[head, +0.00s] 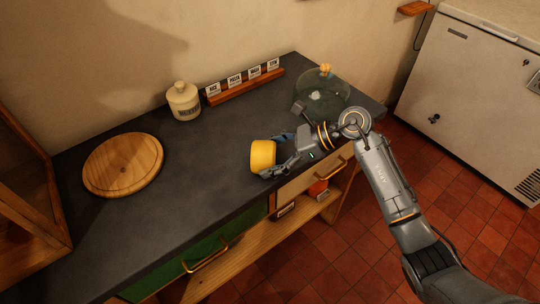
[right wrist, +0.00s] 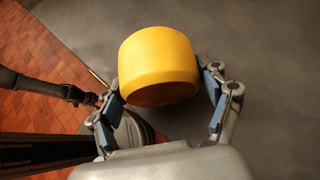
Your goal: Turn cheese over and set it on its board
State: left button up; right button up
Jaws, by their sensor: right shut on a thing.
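The cheese (head: 262,155) is a yellow wheel near the front edge of the dark counter. It also shows in the right wrist view (right wrist: 158,66), tilted between the fingers. My right gripper (head: 268,160) is shut on it; its blue-padded fingers lie on both sides of the cheese in the wrist view (right wrist: 166,95). I cannot tell if the cheese touches the counter. The round wooden board (head: 123,164) lies bare on the counter at the left. My left gripper is not in view.
A cream lidded jar (head: 183,101) and a wooden rack of labelled cards (head: 244,82) stand along the wall. A glass dome (head: 322,94) stands at the far right of the counter. A wooden cabinet (head: 28,190) is at left. The counter (head: 205,165) is clear between board and cheese.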

jog(key=o, duration=1.4)
jog(key=shift+o, duration=0.2)
jog(key=w+v, duration=0.1)
jog(key=v, duration=1.1)
jog(key=shift+s, duration=0.45)
